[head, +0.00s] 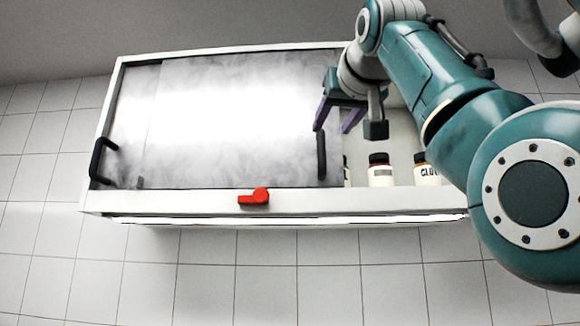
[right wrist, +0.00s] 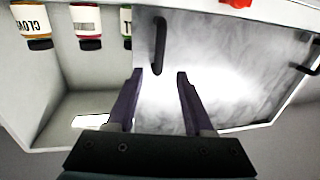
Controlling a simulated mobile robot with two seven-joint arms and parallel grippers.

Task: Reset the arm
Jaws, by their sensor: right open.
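My right gripper (head: 338,118) is open in front of a wall cabinet, near the right edge of its sliding metal door (head: 230,120). In the right wrist view the two purple fingers (right wrist: 158,80) stand apart with nothing between them. The door's black handle (head: 321,155) is just below the fingers in the head view. In the right wrist view the handle (right wrist: 158,45) shows past the fingertips, apart from them. My right arm (head: 425,70) comes in from the right and hides part of the cabinet's right side. My left gripper is out of view.
The cabinet's right part is open, with a white bottle (head: 380,172) and another labelled bottle (head: 427,170) on the shelf; a third is partly hidden by the door. A red latch (head: 254,197) sits on the lower frame. A second black handle (head: 101,160) is at the left.

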